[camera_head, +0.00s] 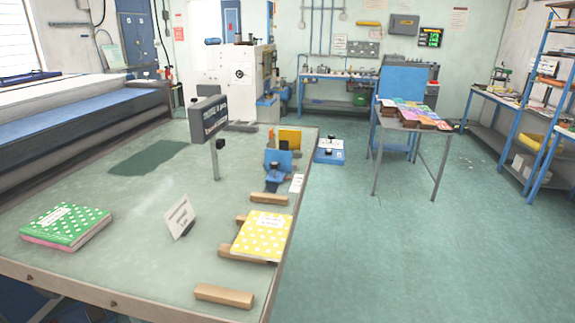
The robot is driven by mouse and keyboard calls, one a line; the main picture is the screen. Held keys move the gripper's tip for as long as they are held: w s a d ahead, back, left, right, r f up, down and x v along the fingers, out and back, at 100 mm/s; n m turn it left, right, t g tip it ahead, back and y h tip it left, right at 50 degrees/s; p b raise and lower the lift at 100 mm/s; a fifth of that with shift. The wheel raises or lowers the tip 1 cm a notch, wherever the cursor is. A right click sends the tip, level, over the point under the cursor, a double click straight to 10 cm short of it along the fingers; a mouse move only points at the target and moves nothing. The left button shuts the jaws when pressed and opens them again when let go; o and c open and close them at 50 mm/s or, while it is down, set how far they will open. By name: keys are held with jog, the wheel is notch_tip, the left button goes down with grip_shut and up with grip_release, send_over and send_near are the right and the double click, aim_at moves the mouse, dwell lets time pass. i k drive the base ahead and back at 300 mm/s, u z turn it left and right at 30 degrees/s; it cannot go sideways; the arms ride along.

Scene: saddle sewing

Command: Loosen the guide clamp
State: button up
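A blue bracket-like piece (278,161) with a dark knob stands near the right edge of the large grey-green table (140,240). It looks like the guide clamp, but it is small and I cannot be sure. Whether it is tight or loose does not show. An orange-yellow plate (290,138) with a dark part beside it stands just behind. My gripper is not in view.
A grey box on a post (209,120) stands left of the blue piece. A yellow dotted book (262,237) rests on wooden blocks; another wooden block (224,296) is nearer. A green dotted book (66,226) lies left. The floor (400,250) to the right is clear.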

aim_at(274, 165)
jog(key=z, duration=0.55)
jog(key=k, duration=0.75)
jog(key=z, duration=0.95)
jog(key=k, duration=0.6)
jog(key=z, duration=0.3)
jog(key=i, duration=1.25)
jog(key=u, duration=0.45)
jog(key=i, duration=1.45)
jog(key=u, duration=0.55)
jog(key=i, duration=1.25)
jog(key=u, duration=0.95)
jog(key=i, duration=1.15)
jog(key=u, duration=1.25)
jog(key=i, duration=0.75)
jog(key=u, duration=0.5)
